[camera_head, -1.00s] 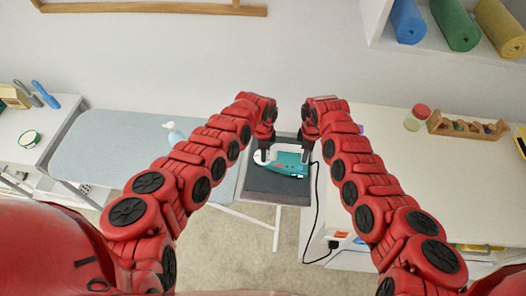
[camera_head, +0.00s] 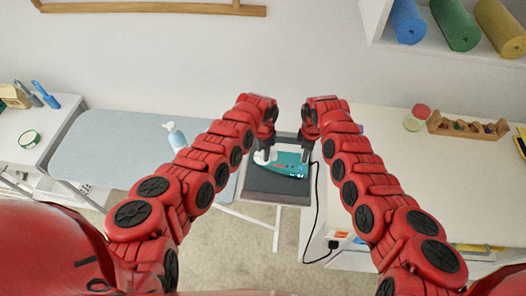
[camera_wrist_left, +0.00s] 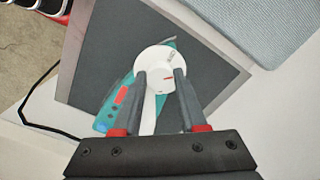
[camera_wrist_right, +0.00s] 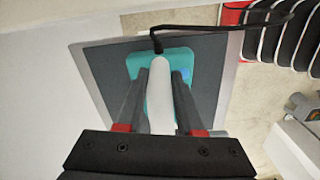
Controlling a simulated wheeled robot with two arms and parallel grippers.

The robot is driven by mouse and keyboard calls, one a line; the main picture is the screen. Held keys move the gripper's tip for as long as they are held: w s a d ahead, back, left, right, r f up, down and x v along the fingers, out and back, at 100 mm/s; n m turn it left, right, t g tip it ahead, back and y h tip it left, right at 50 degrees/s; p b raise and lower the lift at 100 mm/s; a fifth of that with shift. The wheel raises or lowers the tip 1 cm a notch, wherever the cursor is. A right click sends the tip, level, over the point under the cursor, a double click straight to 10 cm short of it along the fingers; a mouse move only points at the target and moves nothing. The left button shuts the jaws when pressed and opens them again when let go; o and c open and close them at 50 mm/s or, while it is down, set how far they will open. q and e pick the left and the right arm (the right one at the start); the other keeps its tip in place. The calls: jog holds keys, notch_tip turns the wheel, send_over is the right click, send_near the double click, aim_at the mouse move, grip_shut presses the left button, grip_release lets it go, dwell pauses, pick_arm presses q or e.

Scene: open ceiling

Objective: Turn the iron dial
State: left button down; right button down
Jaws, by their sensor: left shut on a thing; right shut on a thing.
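The teal and white iron (camera_head: 292,166) lies on a dark grey pad with a light rim (camera_head: 262,187). Its round white dial (camera_wrist_left: 153,59), with a red mark, shows in the left wrist view. My left gripper (camera_head: 266,155) is shut on the dial, one finger on each side. My right gripper (camera_head: 309,149) is shut on the iron's white handle (camera_wrist_right: 160,98), near the end where the black cord leaves. In the head view the gripper fingers partly cover the iron.
A blue-grey ironing board (camera_head: 120,145) with a spray bottle (camera_head: 175,136) is on the left. A white counter (camera_head: 430,175) with a red-lidded jar (camera_head: 416,117) and wooden rack (camera_head: 465,126) is on the right. The iron's cord (camera_head: 315,225) hangs to a socket (camera_head: 333,244).

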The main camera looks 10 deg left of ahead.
pick_arm(q)
jog(key=shift+n, duration=0.6)
jog(key=shift+c, duration=2.2)
grip_release()
jog(key=shift+r, duration=0.1)
notch_tip(320, 180, up, 12)
